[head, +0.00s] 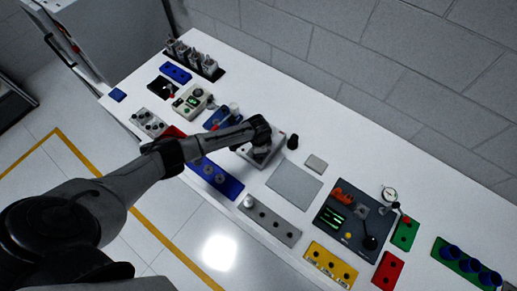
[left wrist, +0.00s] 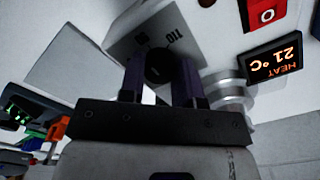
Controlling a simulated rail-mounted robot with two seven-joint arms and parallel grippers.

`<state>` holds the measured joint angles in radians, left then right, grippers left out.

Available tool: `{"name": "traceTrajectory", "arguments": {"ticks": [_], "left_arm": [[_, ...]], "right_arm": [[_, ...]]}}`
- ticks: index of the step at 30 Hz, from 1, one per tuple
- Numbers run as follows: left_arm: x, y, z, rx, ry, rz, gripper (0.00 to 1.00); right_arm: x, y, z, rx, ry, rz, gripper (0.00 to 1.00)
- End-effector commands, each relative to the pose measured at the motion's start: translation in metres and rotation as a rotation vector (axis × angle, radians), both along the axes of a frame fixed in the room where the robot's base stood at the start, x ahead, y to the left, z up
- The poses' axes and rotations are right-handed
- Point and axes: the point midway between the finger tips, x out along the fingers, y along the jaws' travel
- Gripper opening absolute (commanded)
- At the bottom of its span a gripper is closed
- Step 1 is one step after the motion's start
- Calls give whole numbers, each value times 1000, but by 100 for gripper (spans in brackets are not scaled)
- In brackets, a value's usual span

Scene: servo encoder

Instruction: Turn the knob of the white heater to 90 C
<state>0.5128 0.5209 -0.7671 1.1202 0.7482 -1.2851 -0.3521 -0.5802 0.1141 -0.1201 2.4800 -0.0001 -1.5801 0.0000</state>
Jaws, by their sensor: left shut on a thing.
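The white heater (head: 262,154) stands on the white bench, partly hidden under my left gripper (head: 262,134). A black display (left wrist: 273,62) shows "HEAT 21 °C" in orange, upside down. My right gripper is not in view.
A blue panel (head: 221,180) and a grey strip with holes (head: 270,222) lie along the front edge. A grey plate (head: 294,185) lies right of the heater, and a small black cylinder (head: 292,142) stands close by. A dark panel (head: 325,232) lies further right.

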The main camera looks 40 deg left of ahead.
Motion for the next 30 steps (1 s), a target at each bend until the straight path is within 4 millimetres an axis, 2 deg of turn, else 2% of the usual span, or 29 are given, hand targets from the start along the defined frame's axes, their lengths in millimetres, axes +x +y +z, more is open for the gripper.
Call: {"name": "traceTrajectory", "arguments": {"ticks": [10, 11, 19, 26, 30], "left_arm": [[0, 0, 0, -1, -1, -1, 7], [0, 0, 0, -1, -1, -1, 32], [0, 0, 0, -1, -1, -1, 57], [0, 0, 1, 0, 0, -1, 57], [1, 1, 10, -1, -2, 0, 57]], "right_arm": [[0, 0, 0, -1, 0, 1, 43], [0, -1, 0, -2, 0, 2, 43], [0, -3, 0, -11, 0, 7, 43], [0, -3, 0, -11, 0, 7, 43], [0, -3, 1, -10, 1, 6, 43]]}}
